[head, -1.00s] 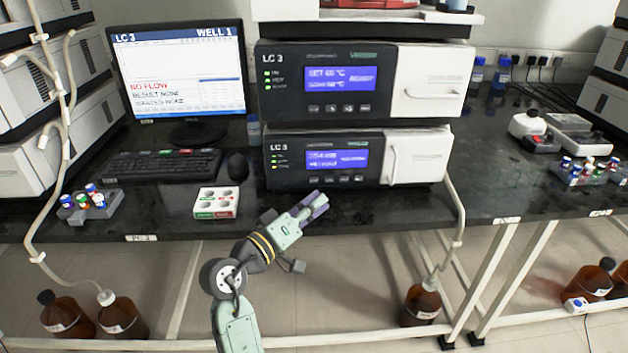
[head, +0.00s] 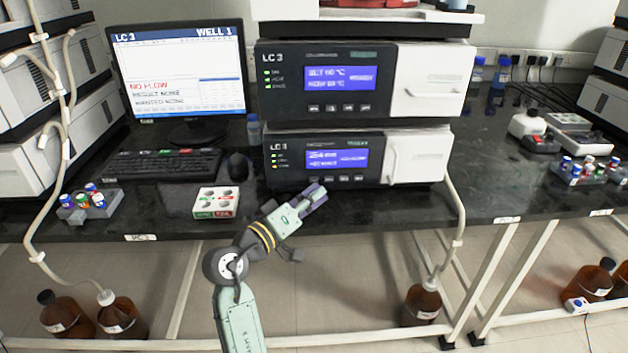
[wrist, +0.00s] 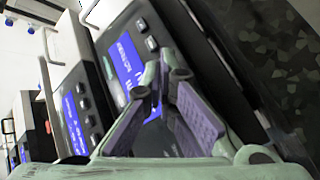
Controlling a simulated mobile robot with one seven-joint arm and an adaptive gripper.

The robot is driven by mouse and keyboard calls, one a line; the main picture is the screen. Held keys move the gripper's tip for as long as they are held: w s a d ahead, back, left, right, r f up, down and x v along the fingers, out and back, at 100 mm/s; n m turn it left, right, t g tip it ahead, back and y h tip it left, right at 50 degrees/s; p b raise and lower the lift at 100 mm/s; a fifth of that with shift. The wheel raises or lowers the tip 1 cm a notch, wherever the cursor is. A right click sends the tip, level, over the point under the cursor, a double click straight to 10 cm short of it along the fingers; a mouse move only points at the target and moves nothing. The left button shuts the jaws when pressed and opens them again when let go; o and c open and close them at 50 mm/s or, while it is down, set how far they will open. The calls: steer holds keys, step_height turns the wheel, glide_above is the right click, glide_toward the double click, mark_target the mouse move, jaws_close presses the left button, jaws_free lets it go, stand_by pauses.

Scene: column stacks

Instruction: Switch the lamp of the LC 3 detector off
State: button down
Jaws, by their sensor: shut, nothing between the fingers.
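The LC 3 detector (head: 288,150) is the lower of two stacked units on the bench. Its blue display (head: 337,159) is lit, with a row of small buttons (head: 344,179) below it and small indicator lights (head: 274,160) at its left. The display text is too small to read surely. My gripper (head: 318,194) is shut and empty, just in front of and below the detector's button row. In the wrist view my gripper (wrist: 166,82) points at the detector's front (wrist: 160,25) and hides part of its display (wrist: 127,58) and buttons.
The upper LC 3 unit (head: 285,100) shows a temperature setting. A monitor (head: 180,70) reading NO FLOW, a keyboard (head: 160,165), a mouse (head: 237,166) and a white block with round wells (head: 216,203) stand at the left.

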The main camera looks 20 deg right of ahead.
steer(key=shift+w, duration=0.15)
stand_by(0.7)
steer(key=shift+w+d, duration=0.15)
steer(key=shift+w, duration=0.1)
steer(key=shift+w+d, duration=0.1)
steer(key=shift+w, duration=0.3)
stand_by(0.6)
stand_by(0.3)
steer(key=shift+s+a, duration=0.25)
steer(key=shift+s, duration=0.55)
steer(key=s, duration=0.2)
steer(key=s+a, duration=0.1)
steer(key=s, duration=0.2)
steer(key=shift+a, duration=0.2)
steer(key=shift+w, duration=0.1)
stand_by(0.4)
